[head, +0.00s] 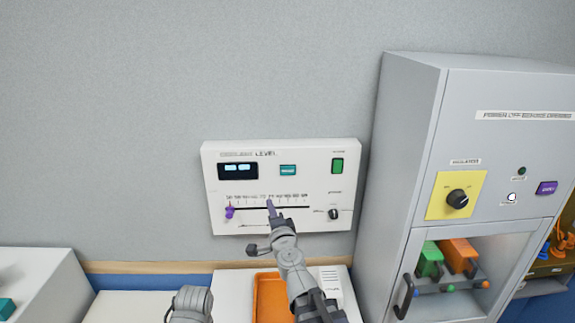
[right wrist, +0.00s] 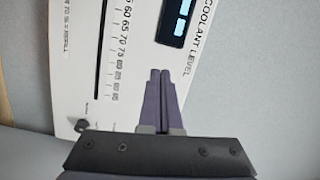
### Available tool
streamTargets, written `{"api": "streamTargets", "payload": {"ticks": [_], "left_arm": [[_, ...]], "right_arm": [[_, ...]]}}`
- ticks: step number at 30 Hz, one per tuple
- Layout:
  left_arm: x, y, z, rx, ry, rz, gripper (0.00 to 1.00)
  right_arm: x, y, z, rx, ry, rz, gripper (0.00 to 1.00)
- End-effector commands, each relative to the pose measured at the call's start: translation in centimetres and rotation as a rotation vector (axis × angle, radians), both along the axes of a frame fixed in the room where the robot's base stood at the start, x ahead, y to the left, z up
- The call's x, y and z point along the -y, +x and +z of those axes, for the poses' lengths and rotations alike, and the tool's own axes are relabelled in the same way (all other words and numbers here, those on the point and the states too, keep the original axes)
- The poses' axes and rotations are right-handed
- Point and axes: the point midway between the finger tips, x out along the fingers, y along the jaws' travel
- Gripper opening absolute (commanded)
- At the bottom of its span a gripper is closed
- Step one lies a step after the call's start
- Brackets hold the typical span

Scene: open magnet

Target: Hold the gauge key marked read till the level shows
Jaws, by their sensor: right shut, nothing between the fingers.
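The white coolant level panel (head: 230,190) hangs on the grey wall and shows rotated in the right wrist view (right wrist: 75,60). Its teal key (head: 288,170) sits at the upper middle; its lettering is too small to read. The dark display (head: 238,171) at upper left shows lit pale blue blocks and is partly in the wrist view (right wrist: 178,25). My right gripper (head: 271,204) is shut and empty, its tips over the printed scale, below and left of the teal key. Its narrow fingers (right wrist: 160,73) are together in the wrist view. Contact with the panel cannot be told. My left gripper is not seen.
The panel also has a green switch (head: 337,166), a purple slider knob (head: 229,212) and a black knob (head: 334,214). An orange tray (head: 270,295) lies below. A grey cabinet (head: 415,130) with a yellow dial plate (head: 440,207) stands at right.

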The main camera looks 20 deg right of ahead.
Motion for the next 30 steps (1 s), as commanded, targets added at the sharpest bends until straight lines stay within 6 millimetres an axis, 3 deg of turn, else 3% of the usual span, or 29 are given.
{"api": "streamTargets", "payload": {"ticks": [1, 3, 9, 23, 30], "left_arm": [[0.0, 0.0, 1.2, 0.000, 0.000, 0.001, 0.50], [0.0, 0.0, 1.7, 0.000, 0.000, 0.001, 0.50], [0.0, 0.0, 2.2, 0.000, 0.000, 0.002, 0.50], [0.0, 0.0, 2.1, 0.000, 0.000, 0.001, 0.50], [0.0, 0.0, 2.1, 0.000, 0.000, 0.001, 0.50]], "right_arm": [[1.7, -0.1, 1.3, 0.007, 0.040, -0.056, 0.00], [3.5, -0.2, 1.8, 0.014, 0.089, -0.120, 0.00], [6.0, -0.6, 2.1, 0.019, 0.154, -0.207, 0.00], [6.0, -0.4, 2.0, 0.020, 0.157, -0.210, 0.00], [5.8, 1.3, 2.0, 0.020, 0.157, -0.212, 0.00]]}}
